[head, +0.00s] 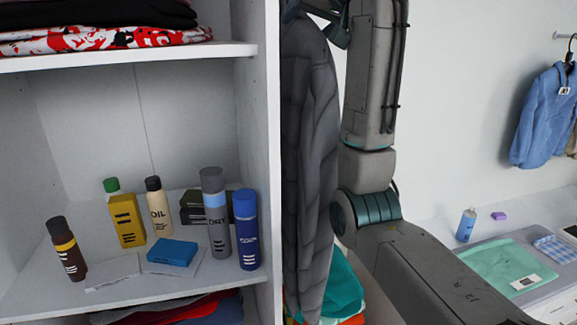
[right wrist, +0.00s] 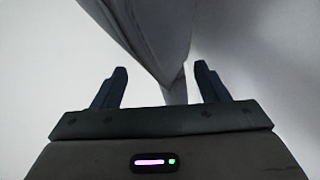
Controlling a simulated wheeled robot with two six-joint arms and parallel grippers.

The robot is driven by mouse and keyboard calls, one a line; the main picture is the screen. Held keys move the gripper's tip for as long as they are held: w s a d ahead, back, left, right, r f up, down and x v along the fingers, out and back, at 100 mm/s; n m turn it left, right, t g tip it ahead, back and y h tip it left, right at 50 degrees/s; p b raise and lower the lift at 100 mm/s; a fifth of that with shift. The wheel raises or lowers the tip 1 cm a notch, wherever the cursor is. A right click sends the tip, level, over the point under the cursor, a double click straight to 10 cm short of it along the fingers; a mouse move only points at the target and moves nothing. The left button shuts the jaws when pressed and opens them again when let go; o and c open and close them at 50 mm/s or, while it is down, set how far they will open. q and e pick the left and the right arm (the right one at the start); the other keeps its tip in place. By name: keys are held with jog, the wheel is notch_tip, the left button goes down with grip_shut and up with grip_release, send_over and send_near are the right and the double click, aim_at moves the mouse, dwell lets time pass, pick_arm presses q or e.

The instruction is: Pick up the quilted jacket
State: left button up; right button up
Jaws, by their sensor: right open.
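The grey quilted jacket (head: 310,150) hangs in the tall open section right of the shelves in the head view. Its top is cut off by the picture's edge. My right gripper (head: 318,20) is at the jacket's upper part, at the top of the head view. In the right wrist view the gripper (right wrist: 161,70) is open, and a grey garment, apparently the jacket (right wrist: 160,35), runs down between and beyond its two fingers. I cannot tell whether the fingers touch it. My left gripper is not in view.
A white upright panel (head: 262,200) stands close left of the jacket. Shelves there hold bottles, boxes and folded clothes (head: 100,40). Teal cloth (head: 342,290) lies below the jacket.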

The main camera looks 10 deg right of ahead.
jog(key=shift+c, duration=0.2)
grip_shut()
jog(key=shift+s+r, duration=0.1)
jog(key=shift+r, duration=0.05)
